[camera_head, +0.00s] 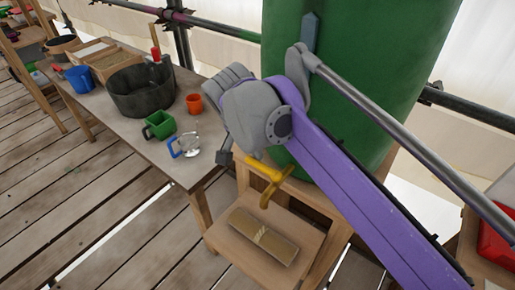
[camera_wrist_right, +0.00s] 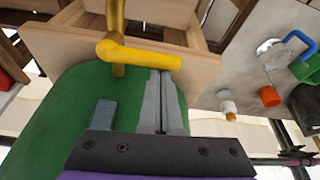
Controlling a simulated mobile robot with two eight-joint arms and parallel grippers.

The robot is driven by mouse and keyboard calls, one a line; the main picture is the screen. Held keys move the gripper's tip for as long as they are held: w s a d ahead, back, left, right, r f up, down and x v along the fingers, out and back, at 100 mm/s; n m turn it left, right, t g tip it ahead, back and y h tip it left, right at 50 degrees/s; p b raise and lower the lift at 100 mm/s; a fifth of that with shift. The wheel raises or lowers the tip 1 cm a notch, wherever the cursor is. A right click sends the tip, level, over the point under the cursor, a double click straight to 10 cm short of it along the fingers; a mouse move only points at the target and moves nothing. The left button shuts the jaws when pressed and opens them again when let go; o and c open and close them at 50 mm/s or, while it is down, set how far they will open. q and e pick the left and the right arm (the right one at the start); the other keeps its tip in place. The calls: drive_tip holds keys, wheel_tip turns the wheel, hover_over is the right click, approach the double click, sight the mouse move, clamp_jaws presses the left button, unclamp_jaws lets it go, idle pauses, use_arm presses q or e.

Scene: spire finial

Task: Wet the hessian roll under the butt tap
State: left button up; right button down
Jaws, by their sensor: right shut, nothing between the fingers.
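The hessian roll (camera_head: 263,237) is a tan roll with a pale band, lying on the low shelf of the wooden stand (camera_head: 305,205). It lies below the yellow butt tap (camera_head: 268,180). The tap sticks out from the big green butt (camera_head: 400,60). In the right wrist view the tap's yellow handle (camera_wrist_right: 140,55) crosses in front of the wooden stand. My right gripper (camera_wrist_right: 163,75) is shut and empty, its tips close by the handle; contact is unclear. In the head view my wrist hides much of it. No water shows at the tap. My left gripper is out of view.
A bench at left holds a dark tub (camera_head: 140,92), a green mug (camera_head: 159,125), an orange cup (camera_head: 194,103), a blue-handled clear jug (camera_head: 184,146) and a blue bucket (camera_head: 80,79). Scaffold poles run behind.

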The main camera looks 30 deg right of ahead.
sight(249, 160)
drive_tip(key=shift+a, duration=0.1)
drive_tip(key=shift+s+a+r+n+t+p, duration=0.15)
drive_tip(key=shift+a+n+p, duration=0.1)
drive_tip(key=shift+n+p, duration=0.35)
drive_tip(key=shift+s+a+n+t+p, duration=0.15)
drive_tip(key=shift+a+n+p, duration=0.1)
drive_tip(key=shift+n+p, duration=0.3)
drive_tip(key=shift+s+a+n+y+p, duration=0.2)
drive_tip(key=shift+a+n+y+p, duration=0.25)
drive_tip(key=shift+n+p, duration=0.45)
drive_tip(key=shift+s+a+t+p, duration=0.25)
drive_tip(key=shift+a+t+p, duration=0.1)
drive_tip(key=shift+p, duration=0.1)
